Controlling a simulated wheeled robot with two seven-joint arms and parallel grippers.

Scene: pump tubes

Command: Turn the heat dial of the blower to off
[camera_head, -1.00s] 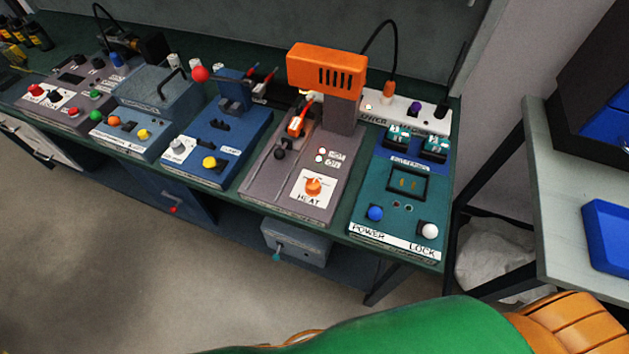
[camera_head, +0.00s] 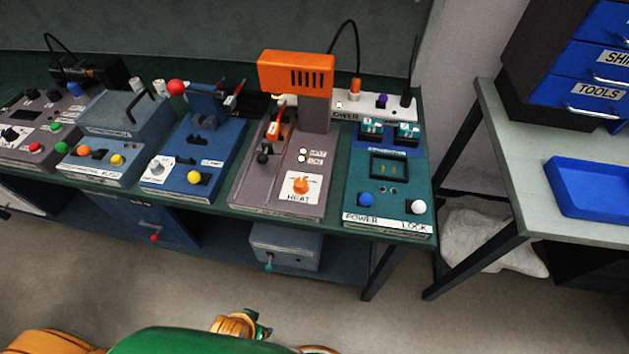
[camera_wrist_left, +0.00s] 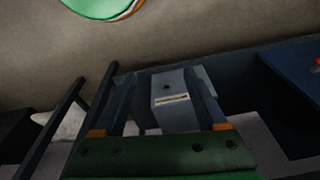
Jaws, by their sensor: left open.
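The blower has an orange head (camera_head: 297,70) on a grey post and a grey base (camera_head: 252,187) on the green bench. Its orange heat dial (camera_head: 301,187) sits on a white plate marked HEAT near the front edge of the base. The dial's exact setting is too small to read. My left gripper (camera_wrist_left: 160,82) shows in the left wrist view with its two fingers apart and nothing between them. It faces a grey box under the bench and is away from the dial. No gripper jaws show clearly in the head view.
A teal POWER/LOCK unit (camera_head: 388,188) stands close right of the blower, and a blue unit (camera_head: 196,165) close left. A side table (camera_head: 510,175) with a blue tray (camera_head: 598,186) is at right. Floor in front is clear.

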